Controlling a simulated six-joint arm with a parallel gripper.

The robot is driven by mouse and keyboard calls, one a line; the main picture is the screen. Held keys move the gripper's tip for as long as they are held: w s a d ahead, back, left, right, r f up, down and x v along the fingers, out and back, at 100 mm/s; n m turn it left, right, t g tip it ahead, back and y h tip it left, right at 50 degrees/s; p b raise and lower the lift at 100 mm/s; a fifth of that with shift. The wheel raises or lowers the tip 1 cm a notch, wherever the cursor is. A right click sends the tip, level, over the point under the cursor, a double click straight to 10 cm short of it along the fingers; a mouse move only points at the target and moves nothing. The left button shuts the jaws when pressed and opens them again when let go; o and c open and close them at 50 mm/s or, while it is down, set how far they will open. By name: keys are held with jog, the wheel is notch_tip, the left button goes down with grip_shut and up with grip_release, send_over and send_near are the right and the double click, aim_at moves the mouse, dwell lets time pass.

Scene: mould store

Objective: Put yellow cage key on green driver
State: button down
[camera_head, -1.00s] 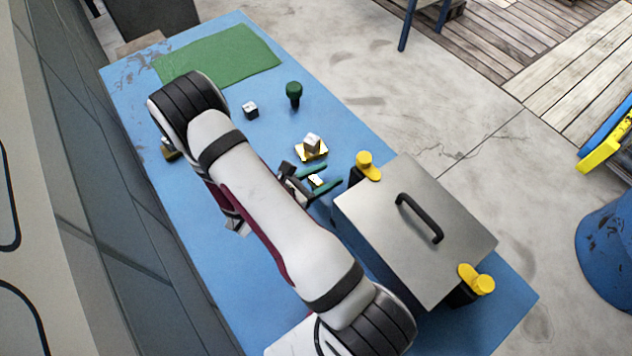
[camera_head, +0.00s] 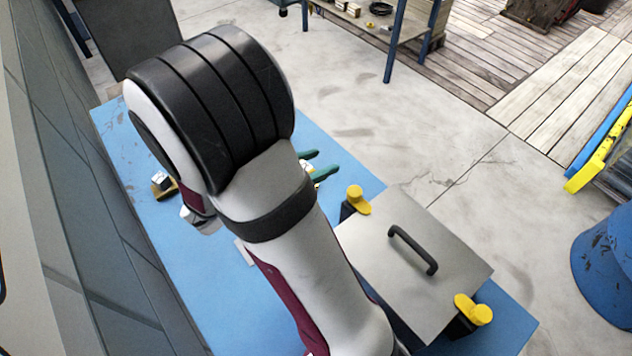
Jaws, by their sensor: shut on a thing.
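The gripper is over the blue table (camera_head: 350,178), above and left of the metal box.
A metal box lid (camera_head: 385,280) with a black handle (camera_head: 412,250) and yellow clamps (camera_head: 357,200) (camera_head: 472,310) fills the table's right part. A small white-topped piece on a brown base (camera_head: 163,185) sits at the left edge. My arm hides much of the table.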

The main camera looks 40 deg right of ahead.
jog(key=shift+r, duration=0.35)
